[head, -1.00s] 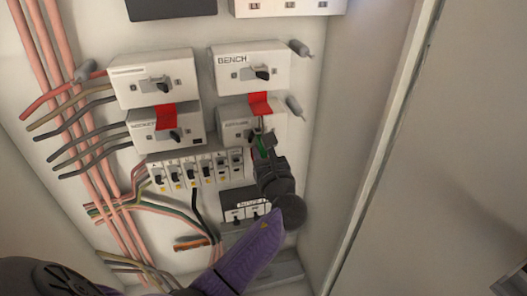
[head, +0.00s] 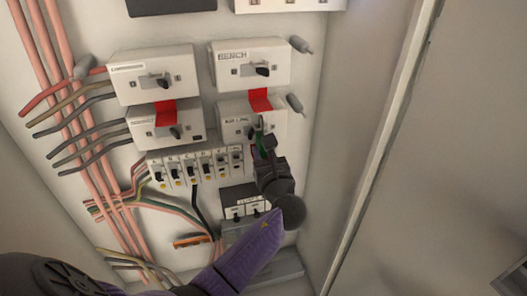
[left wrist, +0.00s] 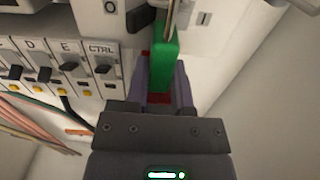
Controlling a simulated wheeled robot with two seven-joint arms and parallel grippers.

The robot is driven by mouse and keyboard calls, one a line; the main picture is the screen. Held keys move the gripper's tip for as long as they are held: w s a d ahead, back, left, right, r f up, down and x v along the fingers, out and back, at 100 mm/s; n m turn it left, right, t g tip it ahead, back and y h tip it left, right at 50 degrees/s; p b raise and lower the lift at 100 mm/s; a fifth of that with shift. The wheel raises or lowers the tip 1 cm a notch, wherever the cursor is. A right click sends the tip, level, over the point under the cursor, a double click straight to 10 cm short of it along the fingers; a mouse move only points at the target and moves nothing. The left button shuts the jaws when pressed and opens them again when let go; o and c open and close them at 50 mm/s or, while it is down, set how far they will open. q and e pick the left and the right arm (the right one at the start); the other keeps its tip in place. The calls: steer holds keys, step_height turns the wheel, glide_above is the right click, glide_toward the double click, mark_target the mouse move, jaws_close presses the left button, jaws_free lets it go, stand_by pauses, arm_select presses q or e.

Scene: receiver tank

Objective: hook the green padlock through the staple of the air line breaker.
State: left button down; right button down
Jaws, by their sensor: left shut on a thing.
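The green padlock (left wrist: 162,62) is between the fingers of my left gripper (left wrist: 160,85), which is shut on it, in the left wrist view. Its metal shackle (left wrist: 171,18) points up toward the breaker. In the head view the padlock (head: 260,147) is a small green patch at the gripper (head: 264,152), in front of the lower part of the air line breaker (head: 236,122). That breaker is white with a red flap (head: 260,99) above. The staple cannot be made out clearly, and I cannot tell whether the shackle passes through it. My right gripper is not in view.
The bench breaker (head: 232,72) sits directly above. A row of small breakers (head: 198,165) lies to the left and a dark switch block (head: 238,203) below. Pink and dark cables run along the left. The cabinet's right wall (head: 345,140) stands close by, with free room in front of it.

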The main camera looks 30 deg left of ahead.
arm_select(q)
steer(key=shift+f, duration=0.1)
stand_by(0.3)
steer(key=shift+f, duration=0.3)
steer(key=shift+c, duration=2)
jaws_free()
